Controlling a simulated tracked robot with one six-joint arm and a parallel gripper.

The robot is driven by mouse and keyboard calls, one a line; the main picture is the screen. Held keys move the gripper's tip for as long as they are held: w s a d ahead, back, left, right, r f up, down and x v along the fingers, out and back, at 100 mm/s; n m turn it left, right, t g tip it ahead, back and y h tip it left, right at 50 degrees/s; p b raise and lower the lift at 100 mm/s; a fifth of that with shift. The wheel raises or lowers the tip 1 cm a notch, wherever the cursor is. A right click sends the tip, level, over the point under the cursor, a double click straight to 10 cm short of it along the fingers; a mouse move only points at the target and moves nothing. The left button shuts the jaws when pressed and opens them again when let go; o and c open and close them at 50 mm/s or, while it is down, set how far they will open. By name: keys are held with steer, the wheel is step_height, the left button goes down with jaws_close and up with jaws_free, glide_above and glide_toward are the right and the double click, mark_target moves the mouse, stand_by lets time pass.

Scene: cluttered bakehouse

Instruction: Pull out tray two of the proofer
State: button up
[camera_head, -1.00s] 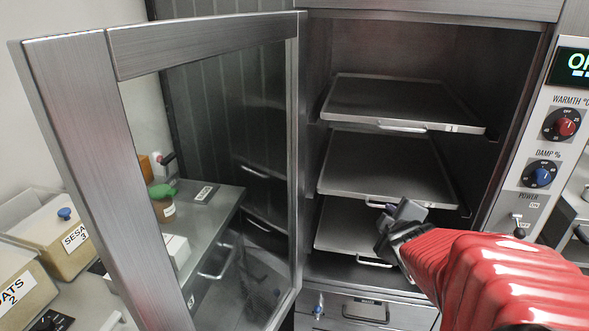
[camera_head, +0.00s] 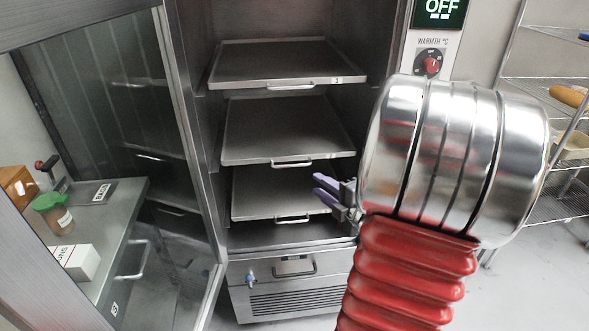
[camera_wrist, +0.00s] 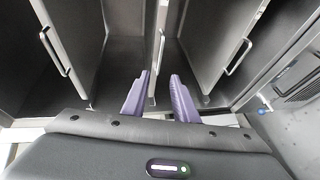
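The proofer (camera_head: 205,140) stands open with three flat metal trays stacked one above another. The middle tray (camera_head: 285,130), tray two by position, lies in its slot with its front handle (camera_head: 291,164) exposed. The handle also shows in the wrist view (camera_wrist: 160,50). My gripper (camera_head: 319,190) is low at the right of the tray fronts, purple fingers pointing left. In the wrist view the fingers (camera_wrist: 159,78) are apart and empty; the middle handle appears beyond their tips, in line with the gap. The right-hand part of the gripper is hidden by my arm.
The top tray (camera_head: 285,62) and bottom tray (camera_head: 270,194) sit in their slots. The glazed door (camera_head: 185,120) stands open at the left. A drawer panel with a blue knob (camera_head: 251,280) is below. A control panel (camera_head: 433,50) reads OFF; a wire rack (camera_head: 545,80) is at far right.

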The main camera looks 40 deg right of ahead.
mark_target(292, 166)
steer(key=x, duration=1.3)
steer(key=shift+w+d+f, duration=0.1)
steer(key=shift+w+d, duration=0.05)
steer(key=shift+w, duration=0.25)
steer(key=c, duration=0.6)
jaws_close()
steer(key=shift+f, duration=0.15)
stand_by(0.4)
